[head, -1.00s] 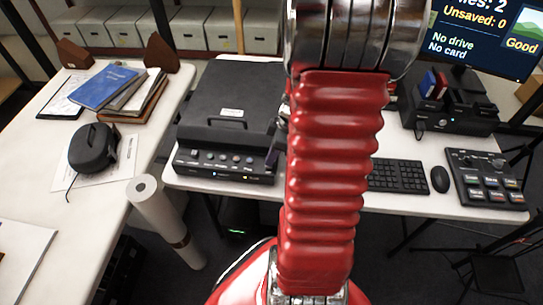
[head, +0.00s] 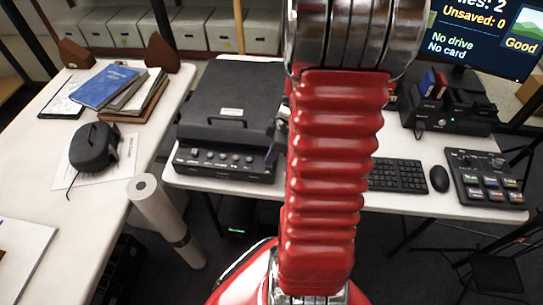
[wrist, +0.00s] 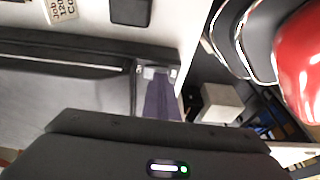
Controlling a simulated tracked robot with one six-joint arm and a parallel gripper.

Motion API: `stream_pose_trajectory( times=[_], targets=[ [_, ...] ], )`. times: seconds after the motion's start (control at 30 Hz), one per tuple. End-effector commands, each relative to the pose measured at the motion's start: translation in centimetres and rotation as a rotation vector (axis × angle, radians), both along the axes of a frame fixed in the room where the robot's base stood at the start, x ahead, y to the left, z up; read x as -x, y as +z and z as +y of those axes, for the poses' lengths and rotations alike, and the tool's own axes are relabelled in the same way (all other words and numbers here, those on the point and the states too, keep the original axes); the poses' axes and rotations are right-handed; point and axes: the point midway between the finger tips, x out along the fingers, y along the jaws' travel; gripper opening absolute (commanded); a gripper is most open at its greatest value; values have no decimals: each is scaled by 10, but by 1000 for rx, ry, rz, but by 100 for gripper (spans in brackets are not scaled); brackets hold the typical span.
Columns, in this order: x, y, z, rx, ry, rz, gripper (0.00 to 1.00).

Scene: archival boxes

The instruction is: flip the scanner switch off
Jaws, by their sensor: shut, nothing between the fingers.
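The black scanner (head: 230,108) stands on the white table with its lid shut. Its front panel (head: 222,164) has a row of small knobs or buttons, and no lit indicator shows on it.
A keyboard (head: 398,175), a mouse (head: 439,178) and a button panel (head: 485,180) lie to the right. A black dock (head: 450,112) stands behind them. A paper roll (head: 160,213) stands at the left in front of the tables. Books (head: 105,88) lie on the left table.

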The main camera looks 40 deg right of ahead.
Motion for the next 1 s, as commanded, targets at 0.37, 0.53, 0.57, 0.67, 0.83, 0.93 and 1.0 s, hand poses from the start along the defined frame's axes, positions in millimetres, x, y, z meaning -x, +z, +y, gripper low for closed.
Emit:
stream_pose_trajectory(
  times=[0.37,0.53,0.57,0.67,0.83,0.93,1.0],
  targets=[
    [2,-11,-3,-15,-1,22,0],
    [2,-11,-3,-15,-3,23,0],
    [2,-11,-3,-15,-3,23,0],
    [2,-11,-3,-15,-3,23,0],
    [1,-4,-2,-15,-2,20,0],
    [1,6,-2,-15,-2,16,0],
    [1,15,-2,-14,0,12,0]
  ],
)
